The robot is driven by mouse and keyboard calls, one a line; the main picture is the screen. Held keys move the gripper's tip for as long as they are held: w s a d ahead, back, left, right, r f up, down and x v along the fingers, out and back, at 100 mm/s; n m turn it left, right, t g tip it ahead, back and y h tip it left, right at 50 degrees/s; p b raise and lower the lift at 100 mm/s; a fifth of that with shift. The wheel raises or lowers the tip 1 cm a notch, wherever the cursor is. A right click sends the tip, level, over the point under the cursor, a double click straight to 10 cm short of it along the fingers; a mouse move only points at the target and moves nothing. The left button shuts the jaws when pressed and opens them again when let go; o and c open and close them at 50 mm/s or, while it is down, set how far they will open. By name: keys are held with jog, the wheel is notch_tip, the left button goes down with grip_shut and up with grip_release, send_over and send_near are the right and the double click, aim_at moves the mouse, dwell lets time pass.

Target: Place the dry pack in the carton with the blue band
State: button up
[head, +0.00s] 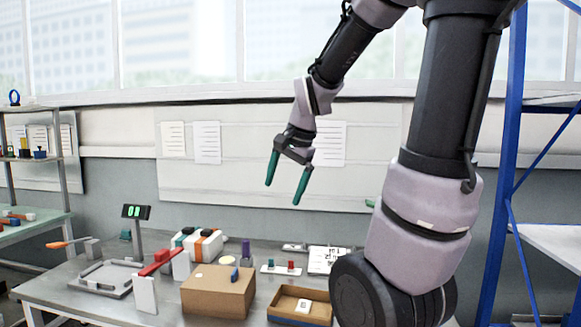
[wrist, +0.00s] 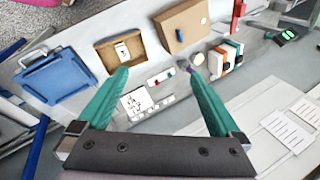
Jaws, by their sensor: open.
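An open brown carton (head: 274,312) with a blue band low on its front stands at the table's front, partly cut off by the head view's lower edge. It also shows in the wrist view (wrist: 104,46). A small white packet with a dark mark, perhaps the dry pack (head: 303,306), lies inside on the carton floor; the wrist view shows it too (wrist: 122,51). My gripper (head: 282,194) is open and empty, raised well above the table and apart from the carton. Its two green fingers (wrist: 156,74) spread wide in the wrist view.
A closed brown box (head: 217,292) with small items on top stands left of the carton. Behind are white-and-orange devices (head: 200,243), a purple cylinder (head: 246,249) and a printed sheet (head: 325,259). A red-topped stand (head: 146,294) is further left. A blue rack (head: 513,170) rises at right.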

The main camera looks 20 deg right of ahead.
jog(key=s+a+r+n+t, duration=0.2)
jog(key=s+r+n, duration=0.4)
jog(key=s, duration=0.4)
jog(key=shift+s+a+r+n+t, duration=0.3)
jog(key=shift+s+a+n, duration=0.15)
jog(key=shift+n, duration=0.35)
jog(key=shift+w, duration=0.1)
